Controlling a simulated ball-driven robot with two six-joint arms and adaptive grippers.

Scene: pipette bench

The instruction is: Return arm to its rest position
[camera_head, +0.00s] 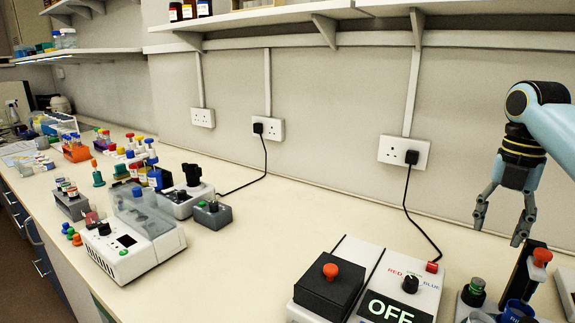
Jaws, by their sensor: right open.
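My right gripper (500,230) hangs from its arm at the right of the head view. Its two grey fingers point down and stand apart, with nothing between them. It is in front of the wall, above the bench (270,245), to the right of the box marked OFF (392,300). The gripper appears above and left of a dark stand with a red knob (541,256); how far apart they are in depth I cannot tell. My left gripper is not in the picture.
A white machine with a clear lid (140,215) stands on the left of the bench. Coloured tube racks (75,150) are farther back. A black box with a red button (329,280) is at the front. A cable (408,205) hangs from a socket. The bench middle is clear.

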